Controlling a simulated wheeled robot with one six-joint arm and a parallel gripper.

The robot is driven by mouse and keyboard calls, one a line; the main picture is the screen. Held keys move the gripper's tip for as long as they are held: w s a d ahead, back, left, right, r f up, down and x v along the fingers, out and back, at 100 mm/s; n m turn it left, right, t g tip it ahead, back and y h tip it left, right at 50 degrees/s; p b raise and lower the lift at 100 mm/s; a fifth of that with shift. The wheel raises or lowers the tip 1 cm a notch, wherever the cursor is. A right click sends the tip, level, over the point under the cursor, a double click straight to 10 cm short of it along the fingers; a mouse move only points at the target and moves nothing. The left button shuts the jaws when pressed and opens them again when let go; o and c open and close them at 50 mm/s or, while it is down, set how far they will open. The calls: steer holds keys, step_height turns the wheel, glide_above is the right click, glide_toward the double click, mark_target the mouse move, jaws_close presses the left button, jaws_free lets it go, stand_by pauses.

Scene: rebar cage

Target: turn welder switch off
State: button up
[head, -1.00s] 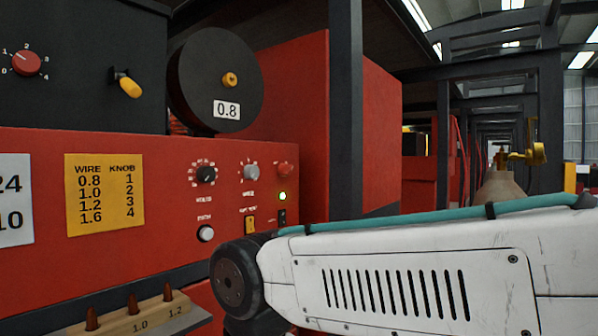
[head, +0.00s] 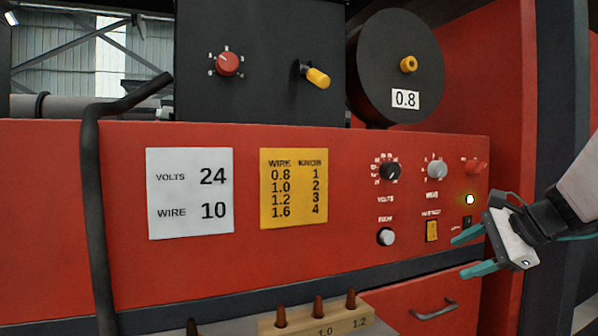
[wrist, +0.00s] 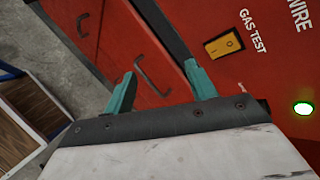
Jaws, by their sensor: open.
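The red welder panel (head: 340,215) fills the middle of the head view. A small black switch (head: 467,221) sits at its right end, below a lit lamp (head: 469,199); its position is too small to tell. A yellow rocker (head: 432,231) is just left of it; in the wrist view this rocker (wrist: 225,45) is marked GAS TEST. My gripper (head: 460,256) is open and empty at the panel's lower right, its teal fingers pointing left, just below the black switch. In the wrist view my gripper (wrist: 160,70) spans part of the red front, and the black switch does not show.
Knobs (head: 390,171) and a red button (head: 476,166) are above the switches. A drawer handle (head: 434,309) protrudes below. A wooden block (head: 330,322) with copper-coloured tips stands at the lower front. A black cable (head: 95,200) hangs at left; a dark post (head: 563,80) stands at right.

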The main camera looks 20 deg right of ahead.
steer(key=w+d+r+m+t+h, duration=0.15)
steer(key=d+r+m+t, duration=0.35)
steer(key=d+r+m, duration=0.5)
steer(key=m+t+h, duration=0.2)
steer(key=m+t, duration=0.1)
glide_toward(483, 169)
steer(key=w, duration=0.9)
steer(key=shift+w+a+f, duration=0.1)
steer(key=shift+w+a, duration=0.1)
steer(key=shift+w, duration=0.15)
steer(key=shift+n, duration=0.3)
steer(key=c, duration=1)
